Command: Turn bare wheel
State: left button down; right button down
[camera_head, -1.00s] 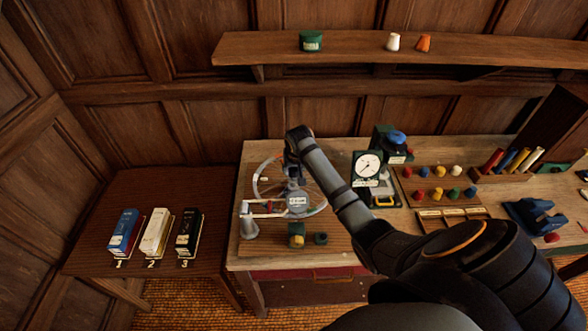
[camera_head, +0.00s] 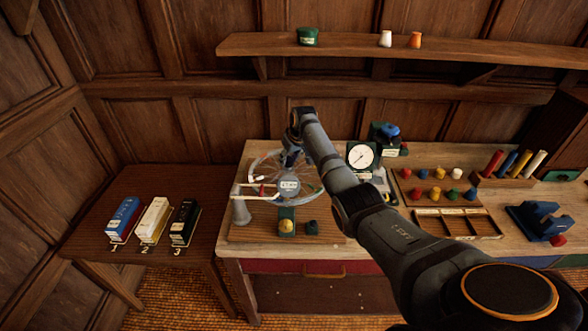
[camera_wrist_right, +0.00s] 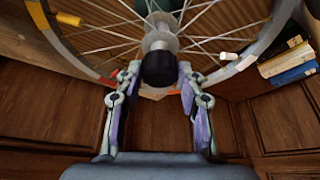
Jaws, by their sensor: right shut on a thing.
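The bare wheel (camera_head: 266,170) has a thin rim and wire spokes and sits on a stand at the left of the bench. In the right wrist view its rim (camera_wrist_right: 75,58) bears coloured bands, and a white piece sits on a spoke. A black knob (camera_wrist_right: 158,68) sticks out from its silver hub. My right gripper (camera_head: 290,160) reaches down over the wheel. In the wrist view, its fingers (camera_wrist_right: 160,80) stand on either side of the black knob, shut on it. In the head view the arm hides part of the wheel. My left gripper is out of view.
A dial gauge (camera_head: 360,156) stands right of the wheel, close to my arm. Three numbered boxes, the middle one white (camera_head: 154,220), stand on the side table. A shelf (camera_head: 350,46) runs above.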

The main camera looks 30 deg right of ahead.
jog(key=shift+d+n+y, duration=0.1)
jog(key=shift+n+y, duration=0.3)
jog(key=shift+n, duration=0.7)
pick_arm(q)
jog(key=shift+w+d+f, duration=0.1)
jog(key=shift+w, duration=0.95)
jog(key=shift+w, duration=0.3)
pick_arm(e)
jog(key=c, duration=0.8)
grip_release()
jog(key=v, duration=1.2)
jog(key=shift+w+d, duration=0.1)
jog(key=shift+w, duration=0.05)
